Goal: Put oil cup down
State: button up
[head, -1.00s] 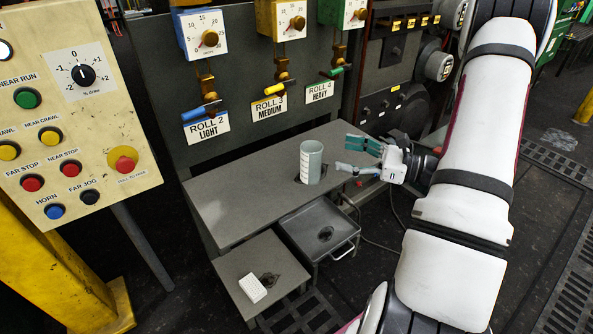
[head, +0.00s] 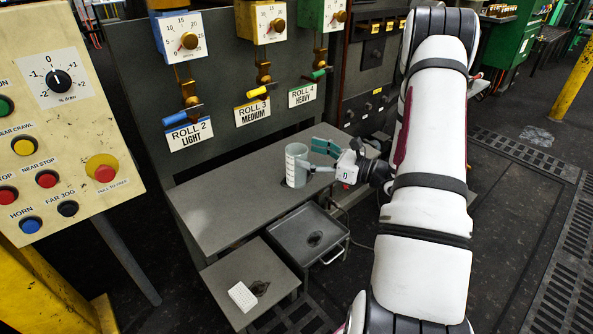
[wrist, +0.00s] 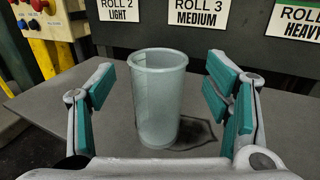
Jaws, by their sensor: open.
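The oil cup (head: 297,166), a pale grey-green cup with dark measuring marks, stands upright on the grey table (head: 215,212). In the wrist view the cup (wrist: 158,100) is centred ahead of my gripper, with a dark stain or shadow at its base on the right. My gripper (head: 322,157) is just right of the cup in the head view. Its teal-padded fingers (wrist: 163,97) are spread wide to either side of the cup, with a gap on both sides. The cup's inside is mostly hidden.
A grey tray (head: 282,230) with a handle sits below the table's front. The roll panel (head: 130,75) with valves rises behind the table, and a button console (head: 110,140) stands at left. The table's left part is bare.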

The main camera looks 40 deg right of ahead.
jog(key=b+x, duration=0.1)
jog(key=x, duration=0.3)
jog(key=shift+w+a+f, duration=0.15)
jog(key=shift+w+a, duration=0.05)
jog(key=shift+w, duration=0.05)
jog(key=c, duration=1.4)
jog(key=shift+o, duration=0.2)
